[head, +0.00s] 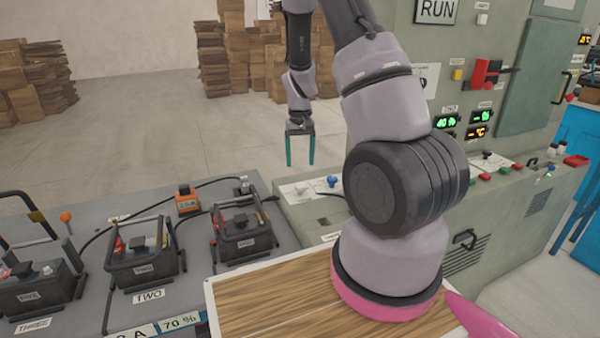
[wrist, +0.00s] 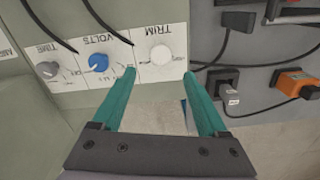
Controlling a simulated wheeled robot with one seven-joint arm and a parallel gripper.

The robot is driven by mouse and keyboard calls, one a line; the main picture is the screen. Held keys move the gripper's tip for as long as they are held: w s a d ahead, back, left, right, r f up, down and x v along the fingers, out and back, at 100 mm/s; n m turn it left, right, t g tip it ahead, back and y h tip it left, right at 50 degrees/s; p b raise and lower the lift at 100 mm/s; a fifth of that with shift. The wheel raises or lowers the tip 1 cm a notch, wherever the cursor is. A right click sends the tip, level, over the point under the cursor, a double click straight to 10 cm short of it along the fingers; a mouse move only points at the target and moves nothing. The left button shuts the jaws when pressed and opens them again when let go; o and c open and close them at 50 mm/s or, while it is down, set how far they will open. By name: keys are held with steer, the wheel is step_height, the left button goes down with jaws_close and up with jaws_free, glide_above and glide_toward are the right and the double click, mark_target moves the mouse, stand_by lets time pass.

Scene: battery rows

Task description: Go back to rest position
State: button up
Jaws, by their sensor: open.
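My gripper (head: 300,150) hangs from my arm in the head view, with its two teal fingers pointing down and apart. It is open and nothing shows between the fingers. It is in the air, above and behind the battery bench in the picture. In the wrist view my gripper (wrist: 160,78) also shows open, with a white TRIM knob (wrist: 160,55) beyond its fingertips and a blue VOLTS knob (wrist: 98,63) to the left. I cannot tell the exact gap between fingers and panel, but no contact shows.
Black-framed batteries stand on a grey bench (head: 190,290), including one labelled TWO (head: 145,262). An orange device (head: 187,201) and cables lie behind them. A green control cabinet (head: 410,35) with switches stands at right. Stacked cardboard (head: 235,60) is far back; the floor between is clear.

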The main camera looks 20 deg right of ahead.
steer(key=shift+r, duration=1.1)
steer(key=s+a+r+m+t+y, duration=0.1)
steer(key=s+a+r+t, duration=0.15)
steer(key=r, duration=0.65)
steer(key=s+a+r+t+y, duration=0.15)
steer(key=s+r, duration=0.25)
steer(key=r, duration=0.5)
steer(key=s+a+r+t, duration=0.3)
steer(key=s+r, duration=0.9)
steer(key=s, duration=0.4)
steer(key=shift+s+a+r+m, duration=0.15)
steer(key=shift+a+r+m, duration=0.25)
steer(key=shift+a, duration=0.3)
steer(key=shift+h, duration=0.25)
